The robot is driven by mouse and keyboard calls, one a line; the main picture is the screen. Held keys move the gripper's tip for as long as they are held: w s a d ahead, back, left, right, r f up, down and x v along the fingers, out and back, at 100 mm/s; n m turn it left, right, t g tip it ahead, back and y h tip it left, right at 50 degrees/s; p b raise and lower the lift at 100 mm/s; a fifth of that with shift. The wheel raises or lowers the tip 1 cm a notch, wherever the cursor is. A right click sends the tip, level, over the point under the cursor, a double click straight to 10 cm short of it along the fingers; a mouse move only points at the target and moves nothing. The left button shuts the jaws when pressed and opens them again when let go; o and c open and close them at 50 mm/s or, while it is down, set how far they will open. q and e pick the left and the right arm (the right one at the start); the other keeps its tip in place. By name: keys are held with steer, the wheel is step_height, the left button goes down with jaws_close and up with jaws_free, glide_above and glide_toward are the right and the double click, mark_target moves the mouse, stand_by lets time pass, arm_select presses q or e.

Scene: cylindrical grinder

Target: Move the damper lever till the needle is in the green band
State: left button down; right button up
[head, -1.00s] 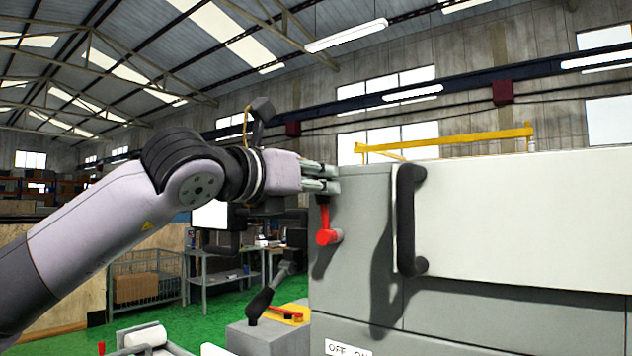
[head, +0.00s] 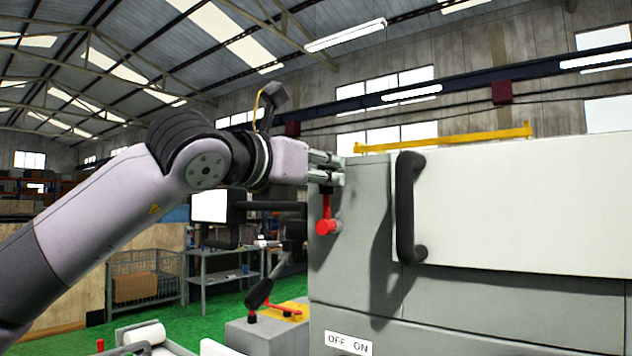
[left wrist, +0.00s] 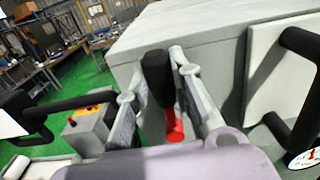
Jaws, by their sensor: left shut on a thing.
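The damper lever (head: 326,207) has a red hub and shaft on the near left part of the grey machine housing. Its black grip (left wrist: 157,78) stands between the fingers in the left wrist view, with the red hub (left wrist: 175,132) below. My left gripper (head: 328,169) is shut on that grip, and its fingers hide most of the grip in the head view. A round white dial (left wrist: 306,158) shows partly at the lower right of the left wrist view. Its needle and green band cannot be read. My right gripper is in neither view.
A black door handle (head: 408,208) sticks out just right of the lever. A control box (head: 255,338) with a black-knobbed lever stands low at left. A wire cage (head: 147,280) and workbench (head: 215,272) stand behind on the green floor.

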arm_select(q)
steer(key=shift+s+d+m, duration=0.3)
steer(key=shift+d+m, duration=0.1)
steer(key=shift+m, duration=0.2)
steer(key=c, duration=1.4)
jaws_free()
steer(key=shift+a, duration=0.1)
steer(key=v, duration=1.2)
